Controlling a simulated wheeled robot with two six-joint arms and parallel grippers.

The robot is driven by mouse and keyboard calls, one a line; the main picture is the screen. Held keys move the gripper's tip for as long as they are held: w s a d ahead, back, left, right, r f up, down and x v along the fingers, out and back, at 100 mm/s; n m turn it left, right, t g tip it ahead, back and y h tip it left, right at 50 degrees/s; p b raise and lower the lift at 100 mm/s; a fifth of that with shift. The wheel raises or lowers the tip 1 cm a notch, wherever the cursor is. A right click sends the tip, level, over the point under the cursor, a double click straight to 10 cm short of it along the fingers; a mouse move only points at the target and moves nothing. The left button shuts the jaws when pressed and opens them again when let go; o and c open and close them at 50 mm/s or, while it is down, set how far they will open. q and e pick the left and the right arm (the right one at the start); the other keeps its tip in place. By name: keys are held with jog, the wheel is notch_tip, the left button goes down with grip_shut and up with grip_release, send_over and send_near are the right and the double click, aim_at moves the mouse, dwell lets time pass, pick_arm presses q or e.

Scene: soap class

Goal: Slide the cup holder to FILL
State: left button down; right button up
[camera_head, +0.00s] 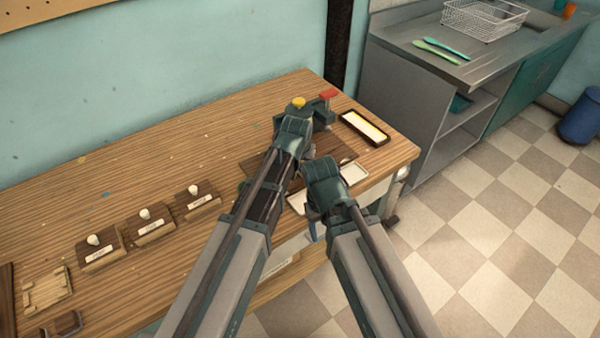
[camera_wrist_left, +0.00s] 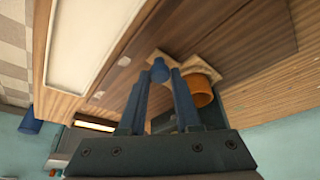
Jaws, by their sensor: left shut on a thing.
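In the left wrist view, my left gripper (camera_wrist_left: 160,76) is shut on a small blue knob (camera_wrist_left: 159,66) at the edge of a pale wooden cup holder (camera_wrist_left: 207,67). An orange cup (camera_wrist_left: 203,92) stands at the holder, partly hidden by a finger. The holder is on a dark wooden board (camera_wrist_left: 250,35). In the head view, my left gripper (camera_head: 296,145) is over the board (camera_head: 342,149), and its wrist hides the holder and cup. My right gripper (camera_head: 314,215) is in front by the table's front edge; its jaw opening is unclear. I cannot read a FILL label.
A dispenser with a yellow top (camera_head: 299,103) and a red part (camera_head: 328,95) stands behind my left wrist. A dark-rimmed tray (camera_head: 364,128) lies to its right, a white tray (camera_head: 355,174) in front. Several knobbed wooden blocks (camera_head: 153,227) stand at left.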

pick_arm(q)
jog(key=w+d, duration=0.2)
jog(key=d, duration=0.1)
jog(key=shift+w+d, duration=0.1)
jog(key=shift+w, duration=0.05)
jog(key=c, duration=0.6)
grip_release()
jog(key=shift+c, duration=0.2)
